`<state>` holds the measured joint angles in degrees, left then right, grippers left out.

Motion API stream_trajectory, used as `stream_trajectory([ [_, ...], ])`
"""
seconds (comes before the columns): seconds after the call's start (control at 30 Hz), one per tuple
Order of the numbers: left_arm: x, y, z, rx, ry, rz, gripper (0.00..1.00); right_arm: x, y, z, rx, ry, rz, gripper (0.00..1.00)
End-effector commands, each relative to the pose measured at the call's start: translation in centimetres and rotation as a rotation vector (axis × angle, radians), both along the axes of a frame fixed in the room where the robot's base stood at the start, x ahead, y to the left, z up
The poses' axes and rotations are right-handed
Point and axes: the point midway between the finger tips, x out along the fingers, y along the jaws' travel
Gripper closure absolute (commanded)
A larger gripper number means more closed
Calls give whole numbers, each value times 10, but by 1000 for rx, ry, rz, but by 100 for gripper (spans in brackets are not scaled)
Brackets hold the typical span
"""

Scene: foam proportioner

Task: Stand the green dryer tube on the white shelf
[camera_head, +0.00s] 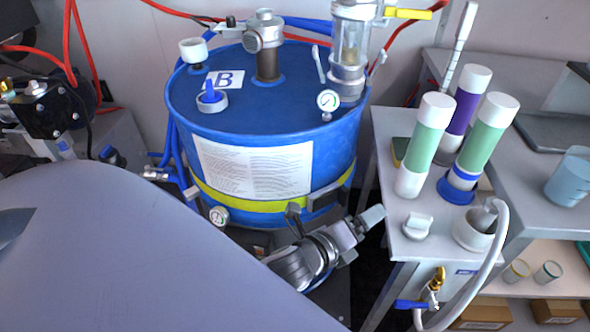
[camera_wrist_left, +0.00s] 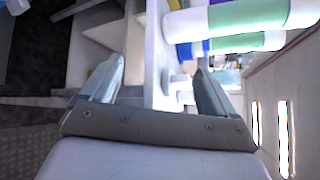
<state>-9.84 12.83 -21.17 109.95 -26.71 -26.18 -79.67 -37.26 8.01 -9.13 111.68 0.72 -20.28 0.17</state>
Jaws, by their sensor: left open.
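Two tubes with green bands and white ends stand on the grey bench. The left green tube (camera_head: 425,145) stands towards the bench's near left side. The right green tube (camera_head: 483,146) stands in a blue ring (camera_head: 456,190). A green-banded tube (camera_wrist_left: 240,42) also shows sideways in the left wrist view. A pale, white-looking shelf (camera_head: 560,255) lies lower right, under the bench at right. My left gripper (camera_head: 357,226) is open and empty, left of the bench and in front of the blue drum. Both its fingers show in the left wrist view (camera_wrist_left: 160,85). My right gripper is not in view.
A purple tube (camera_head: 466,108) stands behind the green ones. A white cap (camera_head: 417,226), a hose in a white cup (camera_head: 474,231) and a brass valve (camera_head: 438,280) are near the bench front. The blue drum (camera_head: 260,120) fills the middle. Small cups (camera_head: 517,271) are on the low shelf.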

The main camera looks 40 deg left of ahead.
Motion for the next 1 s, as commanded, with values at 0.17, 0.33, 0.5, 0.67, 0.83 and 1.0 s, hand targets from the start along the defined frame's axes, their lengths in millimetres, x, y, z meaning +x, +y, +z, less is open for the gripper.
stream_trajectory([
  [0.17, -44, 9, -48, -519, 210, 172, 11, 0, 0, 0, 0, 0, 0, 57],
  [0.33, -88, 18, -85, -1003, 380, 395, 11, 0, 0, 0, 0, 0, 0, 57],
  [0.5, -130, 28, -112, -1418, 497, 638, 11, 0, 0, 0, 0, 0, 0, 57],
  [0.67, -154, 34, -125, -1663, 544, 797, 11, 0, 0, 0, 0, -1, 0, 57],
  [0.83, -162, 37, -129, -1750, 555, 857, 11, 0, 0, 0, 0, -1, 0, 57],
  [1.0, -162, 37, -129, -1752, 556, 858, 11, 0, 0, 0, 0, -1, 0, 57],
])
